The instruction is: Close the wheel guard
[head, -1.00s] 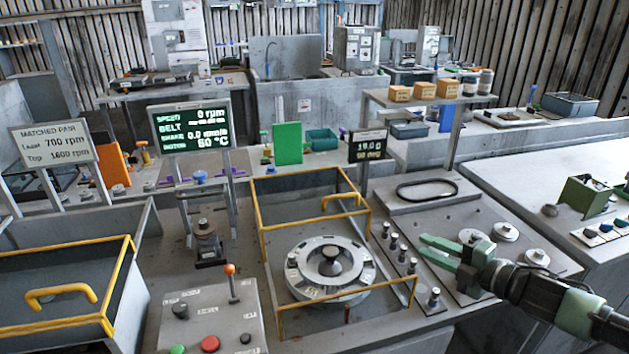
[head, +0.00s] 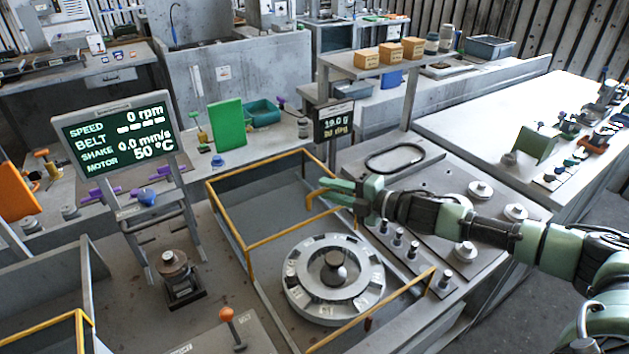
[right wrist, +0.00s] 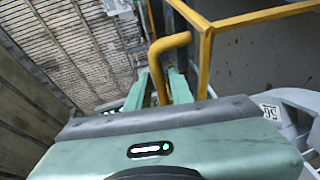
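The wheel guard (head: 247,243), a yellow-edged frame with grey panels, stands raised behind the wheel (head: 291,277), which is uncovered. The wheel is a pale ring with slots and a dark central knob. The guard's yellow handle (head: 310,200) is at its right side. My right gripper (head: 334,191) reaches in from the right, its green fingers at the handle. In the right wrist view the handle (right wrist: 157,62) passes between the fingers (right wrist: 158,92), which look spread around it; contact is unclear. My left gripper is out of view.
Metal pegs (head: 398,237) stand right of the wheel, near a plate with several round discs (head: 465,252). An orange-knobbed lever (head: 227,315) is at the front. A speed display (head: 117,131) stands left. A small weight display (head: 333,122) stands behind the guard.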

